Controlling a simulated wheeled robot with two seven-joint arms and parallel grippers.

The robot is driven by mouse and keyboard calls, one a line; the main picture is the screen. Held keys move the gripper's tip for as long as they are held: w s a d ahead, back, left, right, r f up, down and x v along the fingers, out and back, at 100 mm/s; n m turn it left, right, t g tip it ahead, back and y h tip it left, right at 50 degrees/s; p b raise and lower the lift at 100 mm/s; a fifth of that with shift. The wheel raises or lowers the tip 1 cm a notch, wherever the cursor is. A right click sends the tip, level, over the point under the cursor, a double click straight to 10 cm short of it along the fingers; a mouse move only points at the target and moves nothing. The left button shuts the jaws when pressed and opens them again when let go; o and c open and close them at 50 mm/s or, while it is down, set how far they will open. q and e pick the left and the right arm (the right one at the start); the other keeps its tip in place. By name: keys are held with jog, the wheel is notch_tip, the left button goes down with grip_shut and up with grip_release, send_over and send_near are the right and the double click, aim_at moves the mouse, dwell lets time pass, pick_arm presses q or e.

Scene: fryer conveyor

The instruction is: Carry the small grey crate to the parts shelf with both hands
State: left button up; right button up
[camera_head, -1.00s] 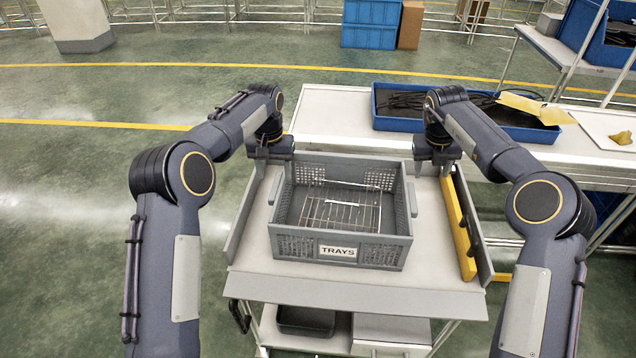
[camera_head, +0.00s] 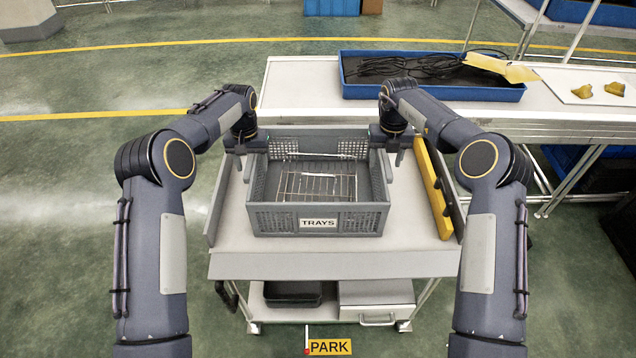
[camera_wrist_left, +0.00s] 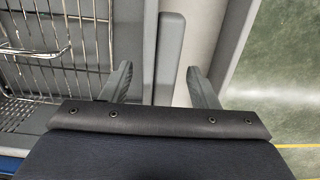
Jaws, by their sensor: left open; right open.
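The small grey crate (camera_head: 268,219) with a TRAYS label sits on the top of a grey cart. Wire racks lie inside it. My left gripper (camera_head: 241,164) is at the crate's left side in the head view. In the left wrist view its open fingers (camera_wrist_left: 163,82) stand on either side of the crate's grey side handle (camera_wrist_left: 167,50), with gaps visible. My right gripper (camera_head: 397,156) is open at the crate's right side, near the right handle (camera_head: 387,166). Its contact with the handle is unclear. I cannot identify the parts shelf.
The cart (camera_head: 330,262) has side rails and a yellow bar (camera_head: 434,190) on the right. A bench (camera_head: 300,82) behind bears a blue tray (camera_head: 430,91) of cables and a board with yellow pieces (camera_head: 583,91). A PARK sign (camera_head: 330,347) is on the floor in front.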

pick_arm(q)
jog(key=shift+f, duration=0.75)
pick_arm(e)
jog(key=shift+f, duration=0.7)
pick_arm(q)
jog(key=shift+c, duration=0.4)
pick_arm(e)
jog(key=shift+c, duration=0.4)
pick_arm(q)
grip_shut()
pick_arm(e)
grip_shut()
pick_arm(q)
jog(key=shift+r, duration=0.1)
pick_arm(e)
jog(key=shift+r, duration=0.1)
